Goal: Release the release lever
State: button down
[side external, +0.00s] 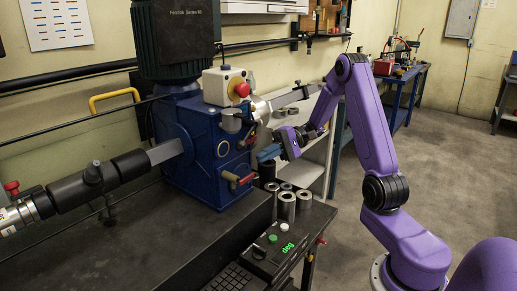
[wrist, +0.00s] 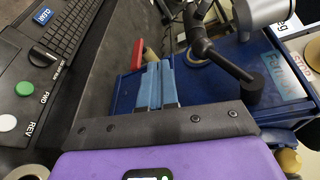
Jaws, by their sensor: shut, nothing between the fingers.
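A red-handled lever (side external: 240,179) sticks out low on the front of the blue gearbox (side external: 190,150). It also shows in the wrist view (wrist: 137,54), just beyond and left of my fingertips. A black lever with a knobbed end (wrist: 225,65) is at the right of the wrist view. No label on either lever is readable, so I cannot tell which is the release lever. My gripper (side external: 264,154) is beside the gearbox's right side, above and right of the red handle. Its blue fingers (wrist: 156,66) are shut and empty, and I see no contact with either lever.
Metal sockets (side external: 287,205) stand on the black bench (side external: 130,240) below my gripper. A red emergency button (side external: 242,90) sits on the gearbox. Open floor lies to the right.

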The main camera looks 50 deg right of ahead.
jog(key=f+v, duration=0.1)
jog(key=v, duration=0.8)
jog(key=shift+d+f, duration=0.4)
jog(key=shift+f, duration=0.2)
jog(key=shift+a, duration=0.1)
jog(key=s+a+n+g+h, duration=0.3)
jog(key=s+a+g, duration=0.15)
jog(key=a, duration=0.45)
jog(key=s+a+n+g+h, duration=0.3)
jog(key=a+n+g, duration=0.15)
jog(key=a, duration=0.45)
jog(key=s+a+n+t+h, duration=0.2)
jog(key=s+n, duration=0.4)
jog(key=s, duration=0.3)
jog(key=s+a+f+n+t+h, duration=0.1)
jog(key=s+a+n+t+h, duration=0.1)
jog(key=s+a+n+h, duration=0.2)
jog(key=shift+s+n+t+h, duration=0.3)
jog(key=shift+s+n+h, duration=1)
jog(key=shift+s, duration=1.1)
jog(key=shift+f+m, duration=0.1)
jog(key=shift+m, duration=0.15)
